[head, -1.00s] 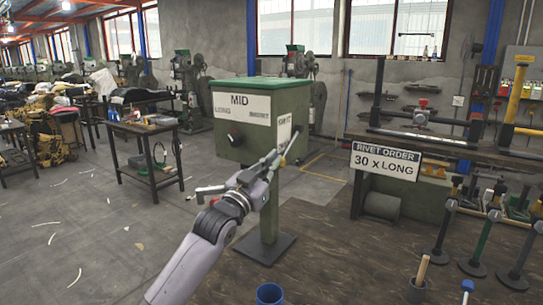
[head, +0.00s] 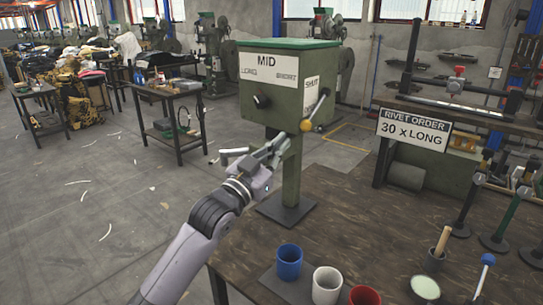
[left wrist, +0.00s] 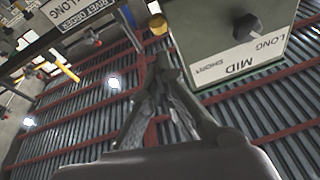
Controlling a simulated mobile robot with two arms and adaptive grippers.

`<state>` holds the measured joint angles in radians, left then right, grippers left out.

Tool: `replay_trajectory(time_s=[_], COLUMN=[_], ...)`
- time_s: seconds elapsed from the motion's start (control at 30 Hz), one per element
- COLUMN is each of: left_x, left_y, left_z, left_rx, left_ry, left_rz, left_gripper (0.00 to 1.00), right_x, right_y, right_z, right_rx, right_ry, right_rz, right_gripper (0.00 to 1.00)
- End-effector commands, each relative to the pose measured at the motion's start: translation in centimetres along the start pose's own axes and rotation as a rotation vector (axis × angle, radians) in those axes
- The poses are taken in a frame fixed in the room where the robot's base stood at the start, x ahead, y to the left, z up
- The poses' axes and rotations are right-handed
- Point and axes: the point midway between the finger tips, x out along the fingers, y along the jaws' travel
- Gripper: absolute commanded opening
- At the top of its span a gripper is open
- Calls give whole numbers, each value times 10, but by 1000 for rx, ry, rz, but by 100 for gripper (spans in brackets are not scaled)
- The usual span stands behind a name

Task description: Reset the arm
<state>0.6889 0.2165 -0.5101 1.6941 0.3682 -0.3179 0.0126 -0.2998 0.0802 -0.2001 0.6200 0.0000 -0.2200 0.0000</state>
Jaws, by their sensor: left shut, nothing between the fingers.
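A green box (head: 285,104) on a post has a front plate reading MID, LONG and SHORT. A black knob (head: 262,101) is on its front. Its right side carries a SHUT label and a lever with a yellow ball (head: 306,125). My left gripper (head: 276,146) is shut and empty, in front of the post and below the box in the head view. In the left wrist view its closed fingers (left wrist: 162,62) point toward the yellow ball (left wrist: 158,24), with the box (left wrist: 248,50) to the right. My right gripper is not in view.
A wooden bench (head: 335,225) holds a blue cup (head: 289,262), a white cup (head: 327,284) and a red cup (head: 364,295). A RIVET ORDER 30 x LONG sign (head: 413,130) stands at the right, near several upright hand tools. A dark side table (head: 165,90) stands behind left.

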Motion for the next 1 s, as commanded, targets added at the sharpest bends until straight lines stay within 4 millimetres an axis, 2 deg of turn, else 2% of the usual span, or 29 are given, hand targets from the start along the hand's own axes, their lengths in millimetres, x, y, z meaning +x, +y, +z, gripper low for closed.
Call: replay_trajectory(time_s=[0.1,0.3,0.37,0.47,0.57,0.6,0.67,0.77,0.8,0.9,1.0], left_x=[-21,-39,-46,-68,-110,-132,-166,-229,-256,-324,-380], left_y=[0,1,3,11,22,28,35,48,54,67,78], left_z=[0,4,13,49,102,123,152,193,207,233,245], left_rx=[1,-2,-9,-36,-75,-92,-116,-156,-171,-208,-235], left_ry=[0,-9,-36,-140,-309,-386,-503,-699,-778,-968,-1120], left_rz=[0,-1,-6,-21,-51,-64,-86,-124,-139,-176,-205], left_gripper=[0,0,0,0,0,0,0,0,0,0,0], right_x=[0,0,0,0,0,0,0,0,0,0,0], right_y=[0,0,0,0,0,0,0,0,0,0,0], right_z=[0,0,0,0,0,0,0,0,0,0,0], right_rx=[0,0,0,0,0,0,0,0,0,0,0], right_ry=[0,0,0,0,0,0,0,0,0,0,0], right_rz=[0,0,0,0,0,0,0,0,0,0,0], right_gripper=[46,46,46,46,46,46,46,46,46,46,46])
